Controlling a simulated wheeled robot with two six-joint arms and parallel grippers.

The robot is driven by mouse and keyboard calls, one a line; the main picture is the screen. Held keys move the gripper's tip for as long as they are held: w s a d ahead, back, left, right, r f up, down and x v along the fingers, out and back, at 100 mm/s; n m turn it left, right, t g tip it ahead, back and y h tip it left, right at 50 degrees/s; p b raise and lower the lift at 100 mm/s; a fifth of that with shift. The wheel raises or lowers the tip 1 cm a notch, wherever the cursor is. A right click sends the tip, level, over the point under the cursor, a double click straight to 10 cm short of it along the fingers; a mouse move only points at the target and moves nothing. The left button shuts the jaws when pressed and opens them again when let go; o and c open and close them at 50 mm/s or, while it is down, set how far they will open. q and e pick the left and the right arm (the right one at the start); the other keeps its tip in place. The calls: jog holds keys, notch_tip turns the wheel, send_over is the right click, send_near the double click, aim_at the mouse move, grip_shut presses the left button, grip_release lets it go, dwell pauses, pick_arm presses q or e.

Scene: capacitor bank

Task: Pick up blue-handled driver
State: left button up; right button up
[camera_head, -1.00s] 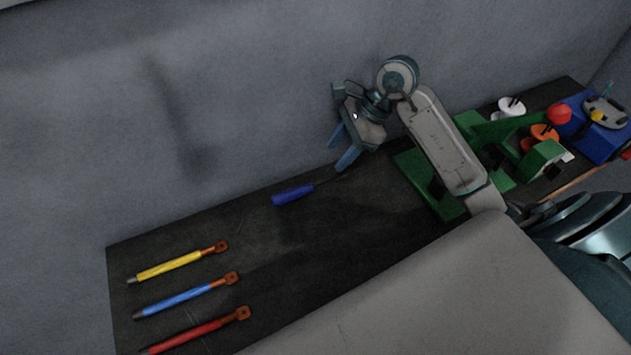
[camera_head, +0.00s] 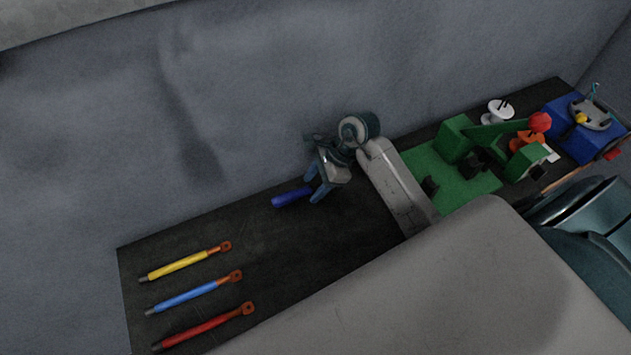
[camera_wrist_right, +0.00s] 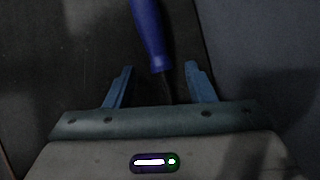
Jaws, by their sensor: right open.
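The blue-handled driver (camera_head: 293,197) lies on the dark bench top near its back edge. In the right wrist view its blue handle (camera_wrist_right: 149,35) runs up from between the fingers and its dark shaft points down toward the palm. My right gripper (camera_head: 315,190) is open at the driver's right end, with its fingers pointing down. In the right wrist view the two blue fingers of the right gripper (camera_wrist_right: 158,80) stand apart on either side of the shaft, just short of the handle's thick part. Whether they touch it I cannot tell. My left gripper is not in view.
Yellow (camera_head: 180,264), blue (camera_head: 190,296) and red (camera_head: 205,328) cable-like rods lie at the bench's left. A green fixture (camera_head: 465,165) and a blue box (camera_head: 590,125) stand at the right. A grey wall (camera_head: 240,90) rises behind. The bench's middle is clear.

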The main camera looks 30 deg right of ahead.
jog(key=shift+f, duration=0.2)
jog(key=shift+c, duration=0.4)
grip_shut()
jog(key=shift+r, duration=0.15)
